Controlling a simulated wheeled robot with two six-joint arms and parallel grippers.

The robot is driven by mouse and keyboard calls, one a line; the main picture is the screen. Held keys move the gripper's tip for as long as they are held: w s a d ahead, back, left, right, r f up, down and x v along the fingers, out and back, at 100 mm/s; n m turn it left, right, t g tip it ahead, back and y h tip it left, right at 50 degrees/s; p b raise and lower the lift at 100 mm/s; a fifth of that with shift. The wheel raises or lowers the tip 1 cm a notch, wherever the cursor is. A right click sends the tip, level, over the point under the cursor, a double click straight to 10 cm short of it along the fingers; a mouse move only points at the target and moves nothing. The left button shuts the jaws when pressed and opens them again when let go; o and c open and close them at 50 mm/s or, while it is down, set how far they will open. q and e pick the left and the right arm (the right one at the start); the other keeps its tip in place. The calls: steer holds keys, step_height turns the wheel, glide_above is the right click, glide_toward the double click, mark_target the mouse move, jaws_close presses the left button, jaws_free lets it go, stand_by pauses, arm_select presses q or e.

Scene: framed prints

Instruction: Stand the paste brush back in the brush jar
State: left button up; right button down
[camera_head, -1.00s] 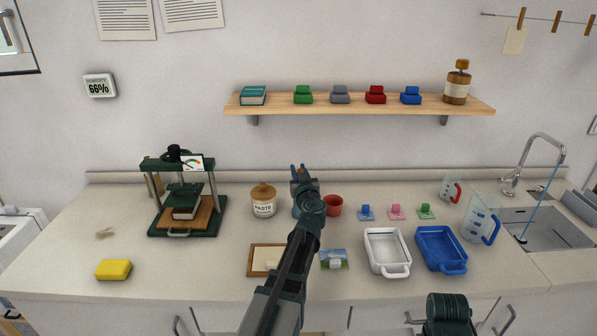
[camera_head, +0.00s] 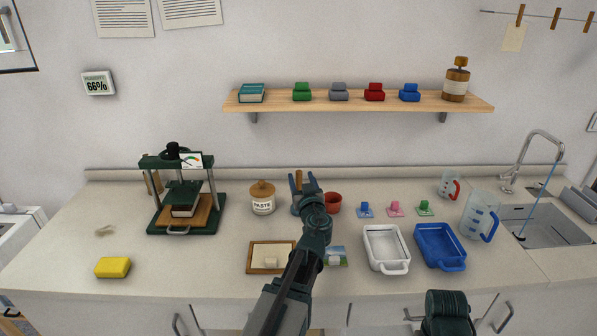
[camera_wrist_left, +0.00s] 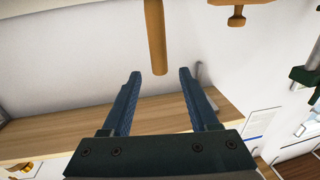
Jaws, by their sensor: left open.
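In the left wrist view the handle (camera_wrist_left: 155,38) hangs into the picture from the top, just beyond the gap between the open fingertips (camera_wrist_left: 160,75). The gripper is not closed on it. A bluish jar (camera_head: 294,210), probably the brush jar, is mostly hidden behind my left gripper. The brush's lower end is hidden, so I cannot tell whether it rests inside.
The paste pot (camera_head: 262,198) stands left of the jar, and a red pot (camera_head: 333,203) close on its right. A wooden frame (camera_head: 270,257) and small picture (camera_head: 336,256) lie in front. White (camera_head: 386,249) and blue (camera_head: 440,247) trays are to the right. A shelf (camera_head: 357,104) hangs above.

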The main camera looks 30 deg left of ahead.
arm_select(q)
steer(key=v, duration=0.7)
steer(key=shift+w, duration=0.1)
